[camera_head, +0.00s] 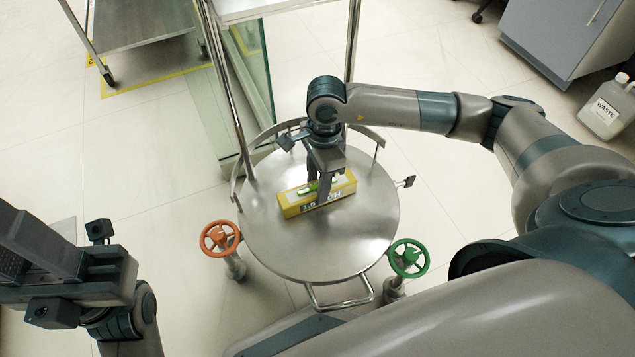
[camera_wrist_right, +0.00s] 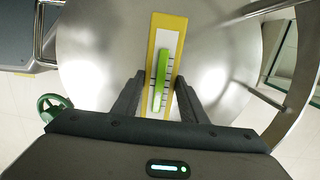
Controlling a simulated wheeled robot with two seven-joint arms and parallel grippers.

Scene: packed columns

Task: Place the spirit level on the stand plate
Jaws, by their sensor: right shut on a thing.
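The spirit level is a yellow bar (camera_head: 292,206) with a white marked strip and a green vial on top. It also shows in the right wrist view (camera_wrist_right: 154,25). My right gripper (camera_head: 322,188) comes down on it from above, its fingers shut on the two long sides; the fingers also flank it in the wrist view (camera_wrist_right: 161,85). The stand plate is a round steel disc (camera_head: 320,252) directly beneath the level. Whether the level touches the plate or hangs slightly above it, I cannot tell. My left gripper (camera_head: 60,262) is at the far left, away from the plate; its jaws are unclear.
An orange handwheel (camera_head: 220,238) and a green handwheel (camera_head: 409,258) flank the plate's near side. A curved rail (camera_head: 237,180) runs around its back. A glass panel (camera_head: 228,105) and steel posts stand behind. A waste container (camera_head: 606,107) is at the far right.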

